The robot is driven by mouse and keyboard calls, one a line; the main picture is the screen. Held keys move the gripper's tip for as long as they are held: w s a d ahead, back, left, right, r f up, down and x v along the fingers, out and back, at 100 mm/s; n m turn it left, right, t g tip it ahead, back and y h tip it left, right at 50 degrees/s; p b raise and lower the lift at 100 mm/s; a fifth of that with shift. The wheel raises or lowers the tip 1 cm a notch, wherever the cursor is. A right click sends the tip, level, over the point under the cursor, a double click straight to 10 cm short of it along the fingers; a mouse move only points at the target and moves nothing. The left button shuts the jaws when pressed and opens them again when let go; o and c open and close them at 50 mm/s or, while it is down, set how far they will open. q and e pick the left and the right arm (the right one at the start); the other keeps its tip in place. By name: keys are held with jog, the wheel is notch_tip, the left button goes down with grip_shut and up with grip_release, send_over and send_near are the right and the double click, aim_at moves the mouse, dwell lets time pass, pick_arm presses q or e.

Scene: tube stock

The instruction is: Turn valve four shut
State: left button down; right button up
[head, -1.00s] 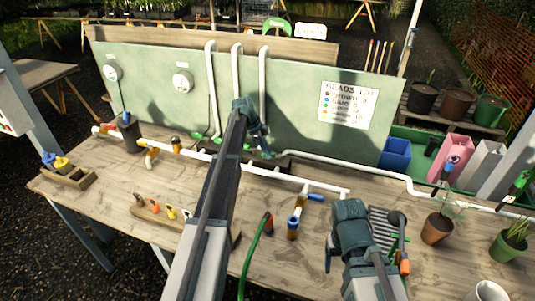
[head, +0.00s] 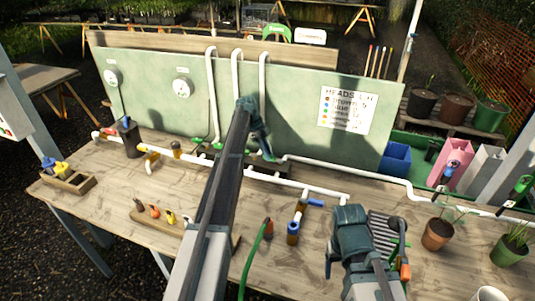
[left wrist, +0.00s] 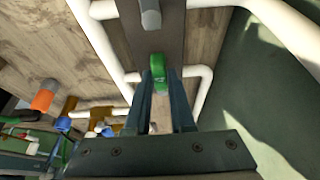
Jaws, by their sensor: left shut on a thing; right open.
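A row of valves with green handles (head: 217,140) sits on the white pipework at the foot of the green board. My left gripper (head: 265,155) reaches over the bench to the right-hand end of this row. In the left wrist view its two fingers (left wrist: 160,85) are shut on a green valve handle (left wrist: 158,64), which stands on a dark strip between white pipes. My left arm hides part of the row in the head view. I cannot read any valve number. My right gripper (head: 345,215) is open and empty above the bench's front right.
A sign (head: 347,109) with coloured dots hangs on the green board (head: 300,110). A green hose (head: 254,262) and a blue-topped fitting (head: 293,232) lie between my arms. Plant pots (head: 437,234) stand at right. A wooden block (head: 70,182) with coloured fittings sits at left.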

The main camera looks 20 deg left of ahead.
pick_arm(q)
jog(key=c, duration=0.8)
grip_release()
jog(key=shift+o, duration=0.2)
jog(key=shift+r, duration=0.1)
jog(key=p+v, duration=1.2)
jog(key=v, duration=0.1)
jog(key=shift+r+p, duration=0.3)
jog(key=shift+p, duration=0.1)
jog(key=shift+a, duration=0.1)
